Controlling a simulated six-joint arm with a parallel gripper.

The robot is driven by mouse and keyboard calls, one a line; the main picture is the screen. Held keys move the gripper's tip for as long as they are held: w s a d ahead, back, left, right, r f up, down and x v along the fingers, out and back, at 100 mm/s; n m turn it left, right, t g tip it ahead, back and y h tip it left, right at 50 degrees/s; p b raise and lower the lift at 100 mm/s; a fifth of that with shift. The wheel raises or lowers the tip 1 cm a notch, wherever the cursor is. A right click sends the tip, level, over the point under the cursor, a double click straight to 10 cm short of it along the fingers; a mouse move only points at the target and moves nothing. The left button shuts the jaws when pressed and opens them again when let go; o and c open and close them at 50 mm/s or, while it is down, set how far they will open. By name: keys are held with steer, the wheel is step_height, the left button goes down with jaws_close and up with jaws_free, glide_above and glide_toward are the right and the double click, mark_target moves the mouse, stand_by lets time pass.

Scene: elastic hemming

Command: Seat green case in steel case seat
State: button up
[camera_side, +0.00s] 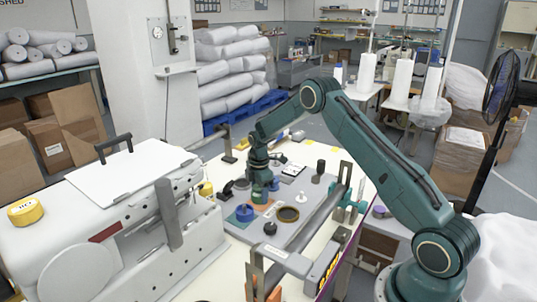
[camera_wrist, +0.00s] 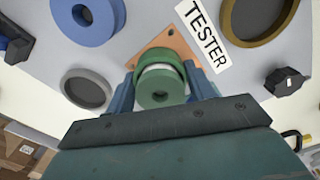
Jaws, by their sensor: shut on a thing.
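The green case (camera_wrist: 160,88), a round green piece with a hole in its face, is between the blue fingers of my gripper (camera_wrist: 162,77) in the wrist view. My gripper is shut on it. A white band shows on the case, with more green beyond it. An orange square plate (camera_wrist: 170,38) lies behind the case; whether they touch I cannot tell. The grey-rimmed round seat (camera_wrist: 69,91), which looks like the steel case seat, is empty to the left. In the side view my gripper (camera_side: 262,197) points down over the board, and the case is hard to pick out.
A blue ring (camera_wrist: 90,14), a brass-rimmed seat (camera_wrist: 233,33), a TESTER label (camera_wrist: 203,33) and a black knob (camera_wrist: 286,81) surround the case on the grey board (camera_side: 235,229). A white machine (camera_side: 130,225) stands left. Rails and clamps (camera_side: 345,185) line the right.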

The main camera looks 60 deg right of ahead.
steer(key=shift+f, duration=0.1)
steer(key=o, duration=0.9)
steer(key=shift+c, duration=0.2)
steer(key=shift+f, duration=0.1)
step_height(320, 180, up, 14)
steer(key=shift+w, duration=0.15)
stand_by(0.5)
